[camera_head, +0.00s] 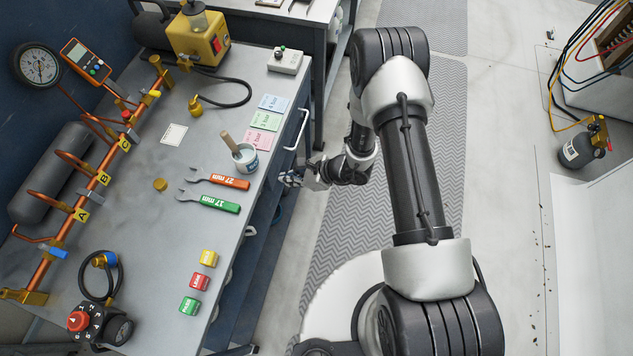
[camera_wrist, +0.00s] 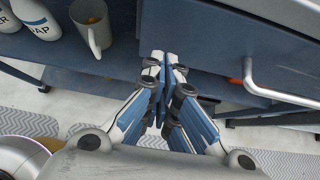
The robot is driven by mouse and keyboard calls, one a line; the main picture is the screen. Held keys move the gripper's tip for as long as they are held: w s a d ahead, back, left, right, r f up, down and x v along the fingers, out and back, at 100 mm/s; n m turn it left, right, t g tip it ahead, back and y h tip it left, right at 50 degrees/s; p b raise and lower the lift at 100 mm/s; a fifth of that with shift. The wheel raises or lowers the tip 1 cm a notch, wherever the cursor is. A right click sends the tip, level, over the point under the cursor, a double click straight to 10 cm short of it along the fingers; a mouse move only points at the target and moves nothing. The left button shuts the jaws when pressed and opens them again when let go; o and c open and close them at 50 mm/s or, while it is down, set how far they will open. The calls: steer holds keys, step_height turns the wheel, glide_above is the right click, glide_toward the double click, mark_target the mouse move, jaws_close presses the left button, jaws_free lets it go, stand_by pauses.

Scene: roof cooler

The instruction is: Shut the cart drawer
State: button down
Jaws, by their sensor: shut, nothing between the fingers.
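The cart (camera_head: 150,230) is a grey-topped bench with blue sides. A pale bar handle (camera_head: 300,128) stands out from its right side. My gripper (camera_head: 290,179) is low beside that side, below the handle in the picture. In the wrist view my gripper (camera_wrist: 165,62) is shut and empty, its fingertips close to a blue-grey front panel (camera_wrist: 215,45). A pale handle (camera_wrist: 272,92) on the panel is to the right of the fingers, apart from them. How far the drawer stands open is hidden, and I cannot tell if the fingertips touch the panel.
A mug (camera_wrist: 95,25) and white bottles (camera_wrist: 72,20) stand on a shelf left of my gripper. Wrenches (camera_head: 215,180), a cup with a brush (camera_head: 245,157) and colored blocks (camera_head: 200,282) lie on the cart top. Patterned matting (camera_head: 345,265) covers the floor alongside.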

steer(key=f+p+v, duration=0.1)
steer(key=p+v, duration=0.2)
steer(key=v, duration=0.8)
steer(key=shift+s+d+r, duration=0.2)
steer(key=shift+s+d, duration=0.05)
steer(key=shift+d, duration=0.4)
steer(key=s+a+r+n+g+h, duration=0.15)
steer(key=r+n, duration=0.45)
steer(key=r, duration=0.7)
steer(key=s+r+n+g+y, duration=0.1)
steer(key=s+r+n, duration=0.35)
steer(key=r, duration=0.85)
steer(key=s+d+r+n+t+h, duration=0.4)
steer(key=s+d+r+n+h, duration=0.4)
steer(key=s+d+r+n, duration=0.3)
step_height(320, 180, up, 3)
steer(key=shift+s+d+f+h, duration=0.1)
steer(key=shift+s+d+h, duration=0.25)
steer(key=shift+s+d, duration=0.55)
